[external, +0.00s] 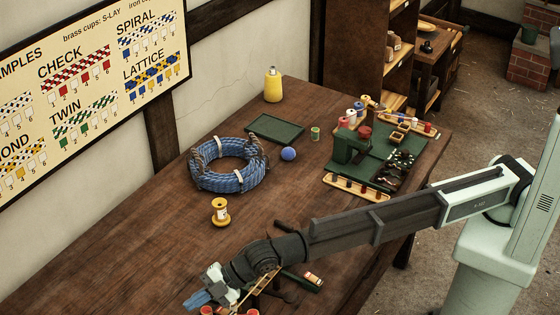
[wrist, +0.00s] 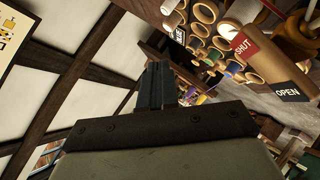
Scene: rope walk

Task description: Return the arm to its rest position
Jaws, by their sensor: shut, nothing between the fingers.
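My arm reaches in from the right in the external view, over the near edge of the wooden table (external: 120,252). My gripper (external: 197,299) is at the arm's left end, low in the picture, with bluish fingers pointing left. In the wrist view the fingers (wrist: 156,85) are together with nothing between them. The gripper is apart from the blue rope coil and the yellow spool. Part of the table under the arm is hidden.
A blue rope coil (external: 228,181), a yellow spool (external: 220,212), a blue ball (external: 288,153), a green tray (external: 275,129) and a yellow bottle (external: 273,85) stand on the table. A green mat with a machine (external: 352,143) is at right. Bare table lies at left.

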